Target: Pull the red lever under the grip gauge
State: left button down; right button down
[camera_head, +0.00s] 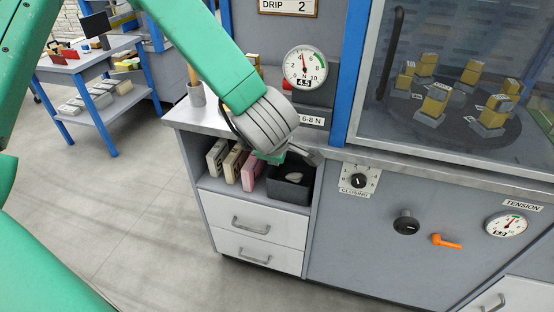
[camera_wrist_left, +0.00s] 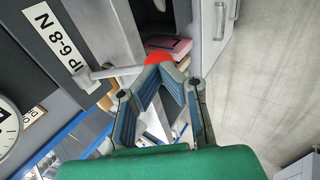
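The round grip gauge (camera_head: 304,66) stands on the cabinet top, with a 6-8 N sign (camera_head: 311,117) under it. My left gripper (camera_head: 268,156) is below and left of that sign, at the counter's front edge, and largely hidden by its own wrist. In the left wrist view, the red knob (camera_wrist_left: 158,57) of the lever sits at the end of a pale metal rod (camera_wrist_left: 112,72). The fingertips of my left gripper (camera_wrist_left: 163,72) come together at the knob and hide its lower part. The gauge dial also shows in part in the left wrist view (camera_wrist_left: 8,122). My right gripper is not in view.
Below the counter are boxes (camera_head: 234,163) and a black bin (camera_head: 290,187) on an open shelf, above two drawers (camera_head: 254,220). A glass-fronted case (camera_head: 455,80) stands right. The panel beneath carries a black knob (camera_head: 406,223) and an orange handle (camera_head: 446,242). Floor at left is clear.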

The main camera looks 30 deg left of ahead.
pick_arm(q)
jog(key=shift+w+a+f, duration=0.1)
jog(key=shift+f, duration=0.9)
